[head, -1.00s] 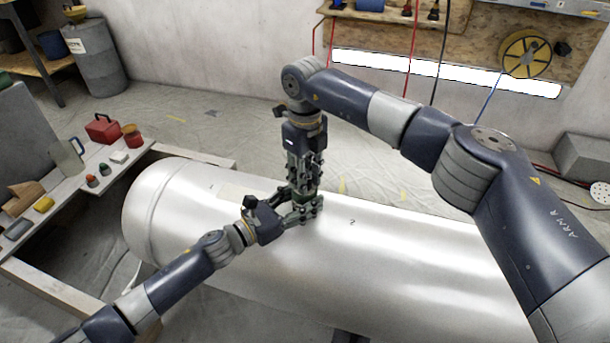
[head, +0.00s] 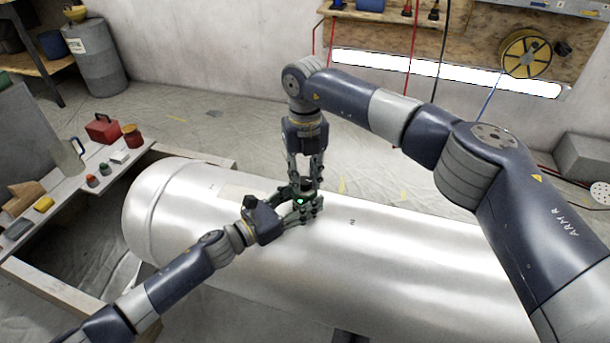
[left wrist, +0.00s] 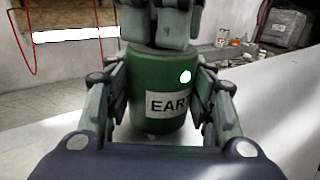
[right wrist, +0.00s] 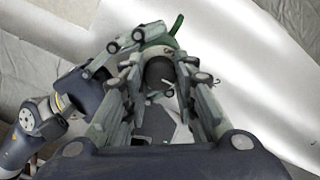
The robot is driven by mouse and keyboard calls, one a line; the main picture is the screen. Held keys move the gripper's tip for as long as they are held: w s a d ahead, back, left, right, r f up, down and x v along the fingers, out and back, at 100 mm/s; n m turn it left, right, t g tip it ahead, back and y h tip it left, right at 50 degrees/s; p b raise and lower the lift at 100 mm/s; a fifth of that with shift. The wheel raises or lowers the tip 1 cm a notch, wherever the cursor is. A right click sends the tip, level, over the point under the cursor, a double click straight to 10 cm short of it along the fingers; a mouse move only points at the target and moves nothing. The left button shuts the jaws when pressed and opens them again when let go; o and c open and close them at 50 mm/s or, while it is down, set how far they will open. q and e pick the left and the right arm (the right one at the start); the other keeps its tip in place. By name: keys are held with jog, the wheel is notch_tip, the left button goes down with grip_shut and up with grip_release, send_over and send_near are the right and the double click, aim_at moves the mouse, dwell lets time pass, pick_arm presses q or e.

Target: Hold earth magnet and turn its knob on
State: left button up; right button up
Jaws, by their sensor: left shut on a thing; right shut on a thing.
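The earth magnet is a green cylinder (left wrist: 140,68) with a white label reading "EAR" and a lit pale-green light, upright in the left wrist view. In the head view it stands on the big silver cylinder (head: 420,255), mostly hidden by my fingers. My left gripper (head: 298,207) is shut on the magnet's body from the side, a finger on each flank. My right gripper (head: 306,183) points down from above, shut on the magnet's top, where the knob is. In the right wrist view a dark round top (right wrist: 160,73) shows between its fingers.
A bench (head: 60,222) at left holds a red box (head: 103,128), a red can (head: 132,136) and small items. A grey drum (head: 95,60) stands behind. A cable reel (head: 525,54) hangs at back right. The silver cylinder's right part is clear.

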aim_at(305, 179)
jog(key=shift+d, duration=0.1)
jog(key=o, duration=1.1)
notch_tip(305, 179, up, 12)
jog(key=shift+w, duration=0.1)
pick_arm(q)
jog(key=o, duration=1.4)
jog(key=shift+f, duration=0.1)
